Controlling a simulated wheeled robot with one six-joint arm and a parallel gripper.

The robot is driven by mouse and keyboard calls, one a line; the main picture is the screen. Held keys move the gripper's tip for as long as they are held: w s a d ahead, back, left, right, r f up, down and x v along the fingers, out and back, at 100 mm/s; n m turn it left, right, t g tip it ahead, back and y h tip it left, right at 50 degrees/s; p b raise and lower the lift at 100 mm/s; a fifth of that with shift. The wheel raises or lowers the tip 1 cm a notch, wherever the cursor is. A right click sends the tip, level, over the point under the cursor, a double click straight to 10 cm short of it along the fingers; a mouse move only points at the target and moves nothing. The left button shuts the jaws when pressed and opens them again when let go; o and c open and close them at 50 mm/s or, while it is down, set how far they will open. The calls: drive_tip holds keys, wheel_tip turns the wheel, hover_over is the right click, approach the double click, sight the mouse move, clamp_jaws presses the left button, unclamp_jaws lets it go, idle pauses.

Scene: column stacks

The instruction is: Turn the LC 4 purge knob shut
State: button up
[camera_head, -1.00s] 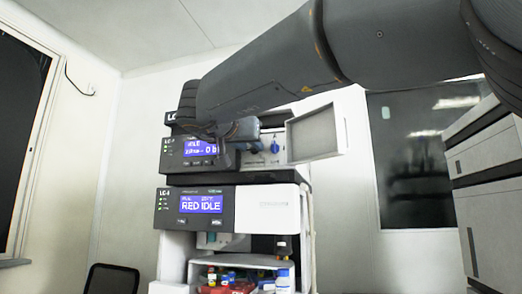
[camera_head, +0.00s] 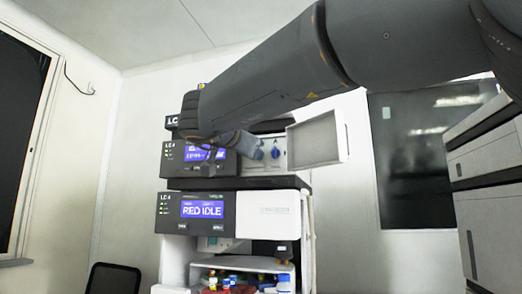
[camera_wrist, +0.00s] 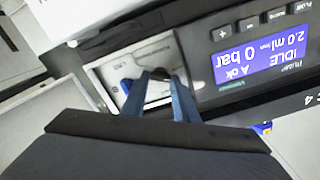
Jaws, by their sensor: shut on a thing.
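The LC 4 module, its label partly cut off in the wrist view, has a blue display (camera_wrist: 252,50) reading IDLE and 0 bar. Beside the display is an open recess (camera_wrist: 105,75). My gripper (camera_wrist: 162,77) reaches into this recess with its two blue-grey fingers shut on a small dark knob (camera_wrist: 158,74). The fingers hide much of the knob, so its angle cannot be told. In the head view my gripper (camera_head: 258,150) is at the upper module, just left of a blue fitting (camera_head: 275,152). That fitting also shows beside the fingers in the wrist view (camera_wrist: 125,88).
An open door (camera_head: 318,142) stands out to the right of the recess. A grey cabinet (camera_head: 490,165) is at the right. A dark chair (camera_head: 110,278) is at the lower left.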

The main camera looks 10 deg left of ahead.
drive_tip(key=m, duration=0.6)
drive_tip(key=shift+f+m, duration=0.1)
drive_tip(key=shift+m, duration=0.2)
drive_tip(key=m+b, duration=0.1)
drive_tip(key=m, duration=0.4)
drive_tip(key=shift+d+f+m+b, duration=0.1)
drive_tip(key=shift+m+b, duration=0.2)
drive_tip(key=shift+b, duration=0.1)
drive_tip(key=o, duration=0.8)
drive_tip(key=s, duration=0.2)
drive_tip(key=s+b, duration=0.1)
drive_tip(key=s, duration=0.2)
drive_tip(key=s+b, duration=0.1)
drive_tip(key=s, duration=0.2)
drive_tip(key=shift+a, duration=0.35)
drive_tip(key=shift+w, duration=0.1)
